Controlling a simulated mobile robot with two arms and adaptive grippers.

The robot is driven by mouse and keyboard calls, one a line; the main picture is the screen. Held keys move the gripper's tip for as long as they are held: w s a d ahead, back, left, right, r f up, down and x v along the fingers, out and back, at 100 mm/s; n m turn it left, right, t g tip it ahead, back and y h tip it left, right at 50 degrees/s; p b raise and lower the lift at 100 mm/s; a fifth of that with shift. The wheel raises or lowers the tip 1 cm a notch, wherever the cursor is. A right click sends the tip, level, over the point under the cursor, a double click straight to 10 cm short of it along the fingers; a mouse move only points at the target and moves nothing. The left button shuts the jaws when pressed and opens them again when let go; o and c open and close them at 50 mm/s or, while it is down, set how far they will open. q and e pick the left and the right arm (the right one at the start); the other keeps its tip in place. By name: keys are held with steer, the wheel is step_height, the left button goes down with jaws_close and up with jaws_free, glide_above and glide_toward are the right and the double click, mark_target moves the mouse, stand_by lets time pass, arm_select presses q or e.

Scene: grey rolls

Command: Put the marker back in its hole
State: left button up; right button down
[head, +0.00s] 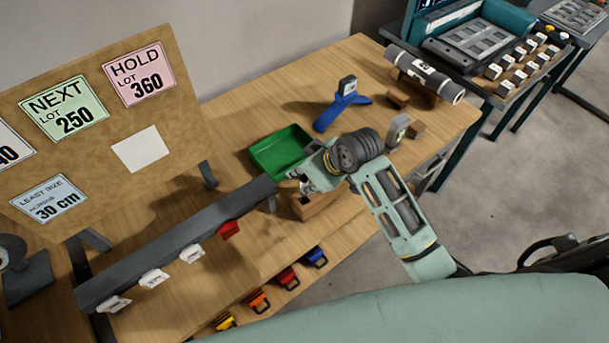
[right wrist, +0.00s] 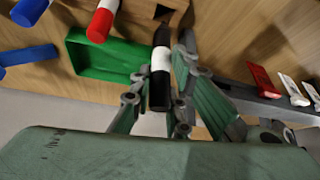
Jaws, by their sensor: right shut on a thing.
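My right gripper (head: 312,172) is over the wooden bench beside the green tray, above a small wooden block (head: 318,204). In the right wrist view the gripper (right wrist: 165,88) is shut on a black marker (right wrist: 161,62) with a white band. The marker points away from the palm, toward a dark square opening (right wrist: 164,12) in wood at the top edge; I cannot tell whether this is the marker's hole. The marker cannot be made out in the head view. My left gripper is not in view.
The green tray (head: 282,150) lies close to the gripper. A blue stand (head: 341,108) is behind it. A dark rail (head: 180,245) with coloured clips runs along the bench to the left. A red-and-white cylinder (right wrist: 103,20) and blue pieces (right wrist: 30,55) show in the wrist view.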

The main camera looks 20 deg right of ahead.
steer(key=shift+p, duration=0.5)
stand_by(0.7)
steer(key=shift+p, duration=0.45)
stand_by(0.5)
steer(key=shift+p, duration=0.45)
steer(key=shift+f+b, duration=1.6)
steer(key=shift+f, duration=1.75)
steer(key=c, duration=1.6)
jaws_free()
